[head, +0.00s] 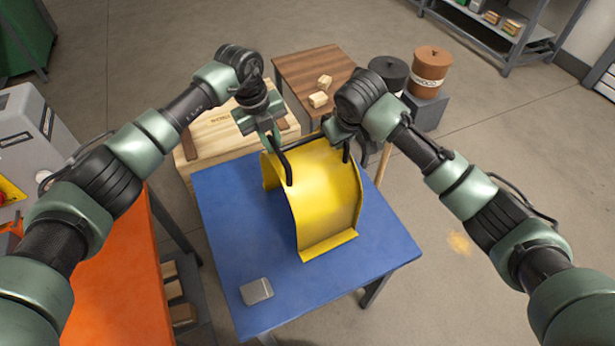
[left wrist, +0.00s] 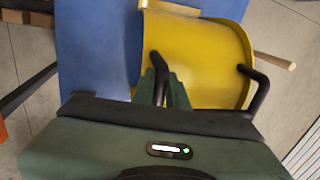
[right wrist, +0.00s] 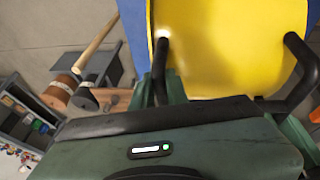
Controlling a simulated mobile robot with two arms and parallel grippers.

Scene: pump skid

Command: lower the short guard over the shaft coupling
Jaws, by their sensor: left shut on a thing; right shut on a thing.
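The short guard (head: 325,190) is a curved yellow sheet with a flange along its near lower edge. It is over the blue table (head: 225,215); I cannot tell whether it touches the top. My left gripper (head: 270,132) is shut on a black handle bar at the guard's upper left. My right gripper (head: 338,134) is shut on black handle bar at its upper right. The guard also shows beyond the fingers in the left wrist view (left wrist: 200,45) and the right wrist view (right wrist: 225,45). The shaft coupling is not seen in any view.
A small grey box (head: 256,291) lies on the table's near left corner. Behind are a wooden crate (head: 205,125) and a brown table (head: 312,65) with pale blocks. An orange surface (head: 120,285) stands left. Open floor (head: 470,140) is right.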

